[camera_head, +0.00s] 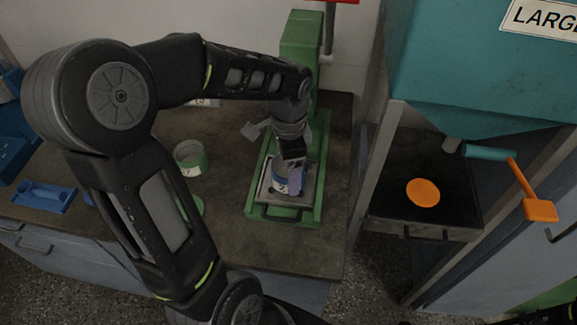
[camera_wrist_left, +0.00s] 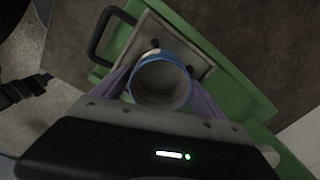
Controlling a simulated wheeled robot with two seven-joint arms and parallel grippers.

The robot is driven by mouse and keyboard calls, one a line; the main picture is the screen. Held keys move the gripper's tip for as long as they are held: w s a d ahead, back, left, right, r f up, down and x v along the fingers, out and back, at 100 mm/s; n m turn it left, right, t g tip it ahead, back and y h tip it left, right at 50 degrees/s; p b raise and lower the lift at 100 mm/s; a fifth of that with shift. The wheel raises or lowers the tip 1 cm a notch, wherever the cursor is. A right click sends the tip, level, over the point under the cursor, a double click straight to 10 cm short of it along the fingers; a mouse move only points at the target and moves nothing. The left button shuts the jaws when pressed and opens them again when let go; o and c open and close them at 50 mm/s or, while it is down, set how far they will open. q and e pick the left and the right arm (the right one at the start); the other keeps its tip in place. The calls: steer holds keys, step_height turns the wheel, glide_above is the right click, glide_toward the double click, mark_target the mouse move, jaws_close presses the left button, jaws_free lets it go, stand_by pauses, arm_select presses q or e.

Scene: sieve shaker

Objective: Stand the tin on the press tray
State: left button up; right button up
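The tin (camera_head: 279,182) is blue and cream with an open top. It is upright within the outline of the grey press tray (camera_head: 266,204) at the foot of the green press. In the left wrist view the open tin (camera_wrist_left: 161,82) shows its blue rim and empty inside, with the tray (camera_wrist_left: 147,32) behind it. My left gripper (camera_head: 294,180) has its purple fingers on either side of the tin, seemingly against its wall. Whether the tin's base touches the tray is hidden. My right gripper is not in view.
A green-and-cream tin (camera_head: 190,158) stands on the brown bench left of the press (camera_head: 301,40). A blue holder (camera_head: 43,196) lies at the far left. To the right, an orange disc (camera_head: 423,193) lies on a dark surface beneath a teal hopper (camera_head: 480,70) with an orange-ended handle.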

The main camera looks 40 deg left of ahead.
arm_select(q)
steer(key=shift+o, duration=0.4)
steer(key=shift+r, duration=0.1)
steer(key=shift+r, duration=0.6)
step_height(320, 180, up, 11)
stand_by(0.3)
